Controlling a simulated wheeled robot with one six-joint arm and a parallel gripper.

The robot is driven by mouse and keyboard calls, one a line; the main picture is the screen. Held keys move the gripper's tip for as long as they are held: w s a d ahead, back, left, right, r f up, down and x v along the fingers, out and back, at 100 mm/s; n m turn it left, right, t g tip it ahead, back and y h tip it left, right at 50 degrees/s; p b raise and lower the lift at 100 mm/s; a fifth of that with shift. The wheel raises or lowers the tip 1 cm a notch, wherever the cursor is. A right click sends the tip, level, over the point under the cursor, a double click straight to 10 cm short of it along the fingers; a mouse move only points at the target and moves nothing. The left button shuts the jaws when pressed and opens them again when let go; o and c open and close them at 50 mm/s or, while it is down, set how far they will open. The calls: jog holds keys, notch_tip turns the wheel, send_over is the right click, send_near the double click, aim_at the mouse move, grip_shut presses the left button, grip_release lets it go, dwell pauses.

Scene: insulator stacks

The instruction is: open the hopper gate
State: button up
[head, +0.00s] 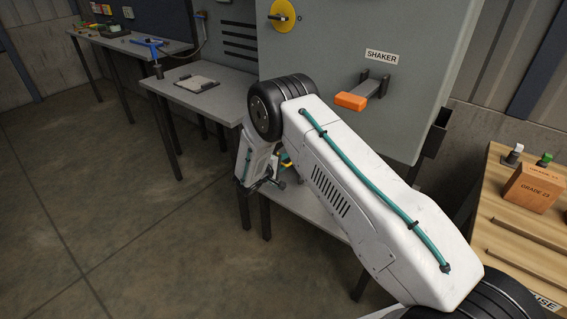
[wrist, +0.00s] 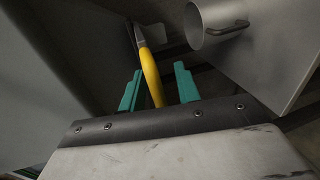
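Gaps show between the fingers and the handle. The gate plate itself I cannot make out. In the head view my gripper (head: 268,183) is low beside the grey cabinet, partly hidden by my arm. A small yellow-orange bit (head: 287,162) shows next to it.
A grey metal cylinder (wrist: 210,20) with a dark handle is at the wrist view's upper right. The grey cabinet (head: 345,55) carries a SHAKER label, an orange-tipped lever (head: 352,101) and a yellow disc knob (head: 284,16). A wooden table (head: 515,235) stands right. Floor at left is clear.

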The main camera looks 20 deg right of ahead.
jog(key=v, duration=0.8)
dwell(0.4)
